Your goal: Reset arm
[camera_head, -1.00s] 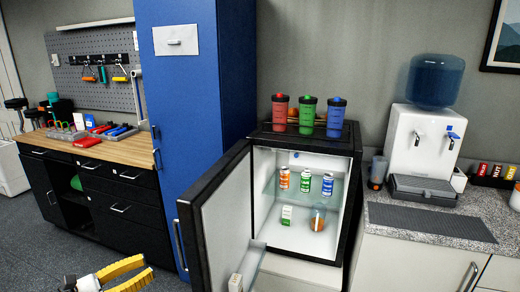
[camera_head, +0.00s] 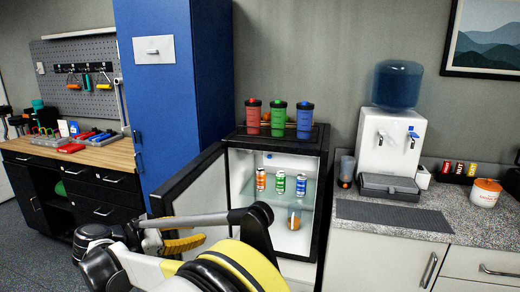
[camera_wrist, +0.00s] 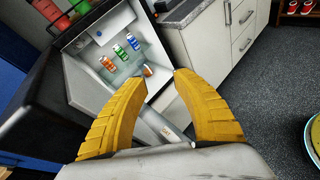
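My gripper (camera_wrist: 160,78) shows in the wrist view as two yellow ribbed fingers spread apart with nothing between them. In the head view my arm is folded low in the middle, in front of the open mini fridge (camera_head: 325,190). One yellow finger shows there beside the fridge door (camera_head: 190,184). Orange, green and blue cans (camera_head: 280,181) stand on the fridge's upper shelf. An orange-brown item (camera_head: 294,219) stands below them. My arm hides part of the fridge's lower inside and door.
Red, green and blue shaker cups (camera_head: 278,118) stand on the fridge. A water dispenser (camera_head: 390,142) and a white-and-orange tub (camera_head: 485,193) stand on the right counter. A tall blue cabinet (camera_head: 165,100) and a workbench (camera_head: 90,155) are on the left.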

